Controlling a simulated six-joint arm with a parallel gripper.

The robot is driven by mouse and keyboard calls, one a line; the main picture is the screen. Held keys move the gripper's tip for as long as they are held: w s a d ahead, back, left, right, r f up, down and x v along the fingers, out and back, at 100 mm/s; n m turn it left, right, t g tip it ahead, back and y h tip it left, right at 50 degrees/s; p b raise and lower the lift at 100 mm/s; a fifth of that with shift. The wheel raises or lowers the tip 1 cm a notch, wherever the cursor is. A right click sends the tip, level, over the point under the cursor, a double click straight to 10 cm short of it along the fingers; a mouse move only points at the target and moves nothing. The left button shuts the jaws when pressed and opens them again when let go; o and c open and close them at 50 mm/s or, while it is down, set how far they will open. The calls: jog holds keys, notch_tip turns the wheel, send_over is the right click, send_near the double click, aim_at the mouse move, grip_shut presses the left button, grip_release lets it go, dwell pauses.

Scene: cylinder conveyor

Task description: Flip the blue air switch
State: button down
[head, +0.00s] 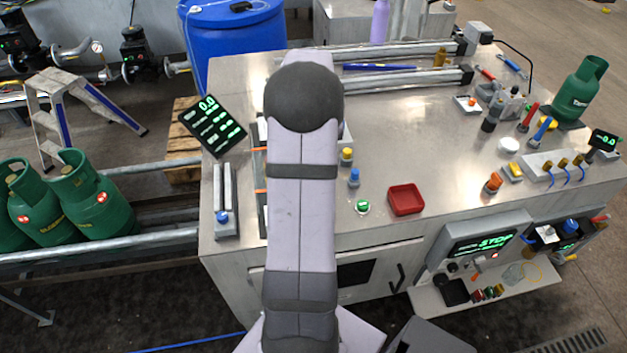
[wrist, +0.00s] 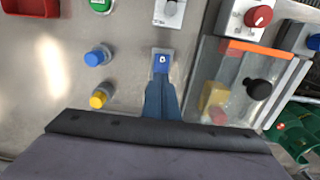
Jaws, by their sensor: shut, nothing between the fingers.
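My gripper (wrist: 161,84) shows in the wrist view as narrow blue-grey fingers, shut and empty, pointing down at the panel top. Right at the fingertips is a small blue switch (wrist: 162,62) with a white mark, set in a pale plate. The fingers overlap its near side, so I cannot tell whether they touch it or which way it is set. In the head view my own arm hides both the gripper and this switch.
Left of the fingers in the wrist view stand a blue button (wrist: 97,56), a yellow button (wrist: 99,98) and a green button (wrist: 100,5). A red knob (wrist: 259,16) and a clear-covered fixture are to the right. A red tray (head: 405,199) lies on the metal table.

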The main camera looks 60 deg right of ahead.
jog(key=shift+f+b, duration=0.4)
jog(key=shift+f, duration=0.4)
dwell(0.9)
jog(key=shift+r, duration=0.2)
notch_tip(320, 180, up, 7)
jog(key=p, duration=0.6)
jog(key=shift+f, duration=0.15)
dwell(0.3)
